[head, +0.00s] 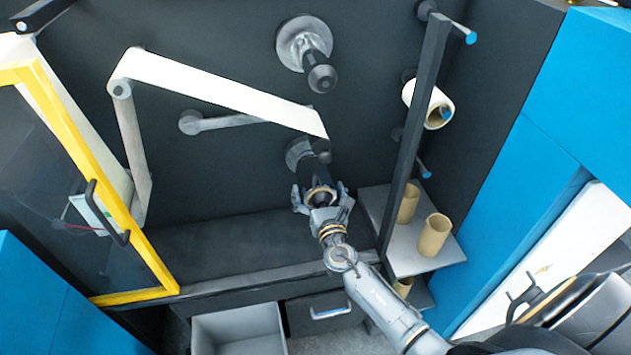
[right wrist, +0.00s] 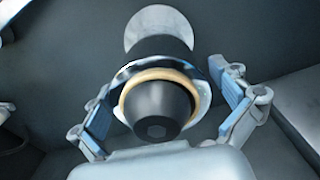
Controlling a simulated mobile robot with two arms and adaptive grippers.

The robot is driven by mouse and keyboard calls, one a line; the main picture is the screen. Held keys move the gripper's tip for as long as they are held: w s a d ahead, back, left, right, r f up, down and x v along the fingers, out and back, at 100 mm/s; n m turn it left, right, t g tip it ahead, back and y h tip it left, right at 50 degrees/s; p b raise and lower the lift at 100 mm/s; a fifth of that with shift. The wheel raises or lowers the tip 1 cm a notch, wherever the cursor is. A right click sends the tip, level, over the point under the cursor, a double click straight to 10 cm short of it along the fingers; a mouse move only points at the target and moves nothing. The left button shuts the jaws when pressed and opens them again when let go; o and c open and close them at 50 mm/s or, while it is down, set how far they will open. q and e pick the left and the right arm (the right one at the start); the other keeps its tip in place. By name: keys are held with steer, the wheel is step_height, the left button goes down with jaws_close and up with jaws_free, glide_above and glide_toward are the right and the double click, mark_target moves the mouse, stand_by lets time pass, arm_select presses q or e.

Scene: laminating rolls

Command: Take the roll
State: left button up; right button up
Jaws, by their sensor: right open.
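A roll (right wrist: 158,75), seen as a tan core with a thin shiny rim, sits around a black spindle (right wrist: 160,108) on the dark machine wall. In the head view the roll (head: 319,190) is partly hidden by my right gripper (head: 320,191). My right gripper is open, with one blue-padded finger on each side of the roll, as the right wrist view shows (right wrist: 168,108). I see a gap at the right finger; contact at the left finger is unclear. My left gripper is not in view.
A white web (head: 220,92) runs from a guide roller to just above the spindle. An empty upper spindle (head: 320,75) sits above. Another roll (head: 437,105) hangs at right, behind a dark post (head: 412,135). Tan cores (head: 434,235) stand on a shelf. A yellow-framed door (head: 95,185) is at left.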

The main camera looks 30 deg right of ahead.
steer(key=shift+w, duration=0.3)
steer(key=c, duration=1.3)
steer(key=shift+r, duration=0.1)
steer(key=shift+c, duration=1.2)
